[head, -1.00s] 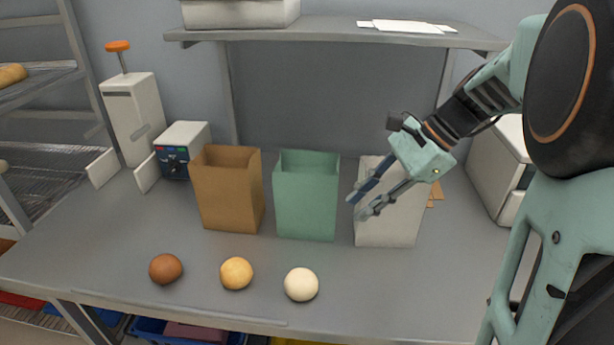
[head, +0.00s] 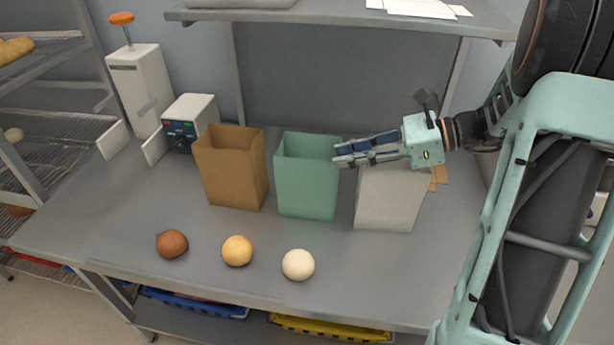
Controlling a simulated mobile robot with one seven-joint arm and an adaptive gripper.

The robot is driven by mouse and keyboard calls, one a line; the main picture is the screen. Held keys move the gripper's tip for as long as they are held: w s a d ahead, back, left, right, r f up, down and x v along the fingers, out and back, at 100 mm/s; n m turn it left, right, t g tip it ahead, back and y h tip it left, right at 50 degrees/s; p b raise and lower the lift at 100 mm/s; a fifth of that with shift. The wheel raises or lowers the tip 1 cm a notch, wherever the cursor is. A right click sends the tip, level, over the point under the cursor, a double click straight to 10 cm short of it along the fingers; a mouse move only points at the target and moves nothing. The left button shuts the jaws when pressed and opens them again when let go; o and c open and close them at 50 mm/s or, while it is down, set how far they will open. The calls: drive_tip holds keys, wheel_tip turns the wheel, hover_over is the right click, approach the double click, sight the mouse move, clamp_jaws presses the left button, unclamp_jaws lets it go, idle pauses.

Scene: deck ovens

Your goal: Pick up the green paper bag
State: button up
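The green paper bag (head: 306,190) stands upright and open-topped on the steel table, between a brown bag and a whitish bag. My gripper (head: 338,155) reaches in from the right, above the whitish bag, with its fingers pointing left. The fingers look a little apart, with nothing seen between them. Their tips are at the upper right edge of the green bag in the picture; whether they touch it I cannot tell.
The brown bag (head: 231,170) stands left of the green bag, the whitish bag (head: 388,200) right of it. A brown ball (head: 172,244), a yellow ball (head: 237,251) and a cream ball (head: 298,265) lie in front. A shelf (head: 340,22) overhangs the back.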

hover_over(315, 184)
drive_tip(key=shift+f+p, duration=0.35)
drive_tip(key=shift+f, duration=0.7)
clamp_jaws()
